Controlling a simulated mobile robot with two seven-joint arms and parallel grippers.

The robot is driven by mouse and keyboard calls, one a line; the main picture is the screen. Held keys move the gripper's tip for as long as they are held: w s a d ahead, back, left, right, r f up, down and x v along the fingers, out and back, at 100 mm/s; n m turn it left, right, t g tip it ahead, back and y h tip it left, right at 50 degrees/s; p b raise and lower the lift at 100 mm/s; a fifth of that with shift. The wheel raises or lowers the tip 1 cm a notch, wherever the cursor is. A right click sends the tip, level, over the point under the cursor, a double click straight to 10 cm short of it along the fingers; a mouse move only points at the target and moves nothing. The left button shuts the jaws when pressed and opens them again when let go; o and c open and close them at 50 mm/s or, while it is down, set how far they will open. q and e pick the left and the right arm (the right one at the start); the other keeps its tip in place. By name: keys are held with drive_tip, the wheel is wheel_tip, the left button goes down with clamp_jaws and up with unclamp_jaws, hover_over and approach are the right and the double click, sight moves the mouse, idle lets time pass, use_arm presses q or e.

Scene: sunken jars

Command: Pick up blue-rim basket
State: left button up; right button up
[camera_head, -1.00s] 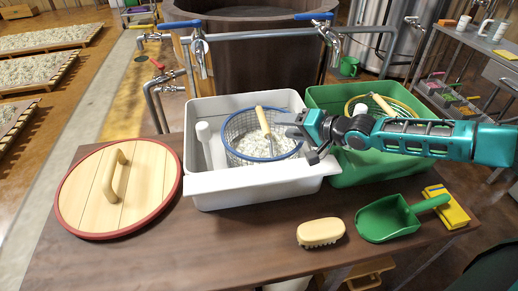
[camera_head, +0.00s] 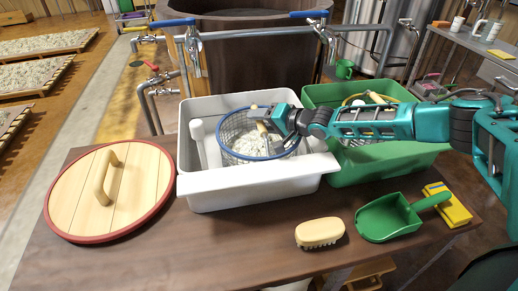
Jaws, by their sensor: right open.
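The blue-rim basket (camera_head: 238,155) is a wire mesh basket with white contents. It sits inside the white tub (camera_head: 250,187) on the dark table. A light wooden handle (camera_head: 262,128) shows at the basket, partly covered by my gripper. My right gripper (camera_head: 268,118) reaches in from the right, over the basket's right half. Its jaws are open, with the fingertips close to the handle. I cannot tell whether they touch it. The gripper hides the back right part of the rim. My left gripper is not in view.
A green tub (camera_head: 385,165) with a yellow-rim basket (camera_head: 352,98) stands to the right. A round wooden lid (camera_head: 75,200) lies at left. A brush (camera_head: 320,232), green scoop (camera_head: 388,218) and yellow sponge (camera_head: 452,210) lie in front. Taps (camera_head: 193,45) rise behind the tubs.

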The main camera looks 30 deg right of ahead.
drive_tip(key=shift+w+a+f, duration=0.3)
drive_tip(key=shift+w, duration=0.2)
drive_tip(key=shift+c, duration=0.3)
clamp_jaws()
idle(0.7)
drive_tip(key=shift+w+r, duration=0.15)
drive_tip(key=shift+r, duration=0.15)
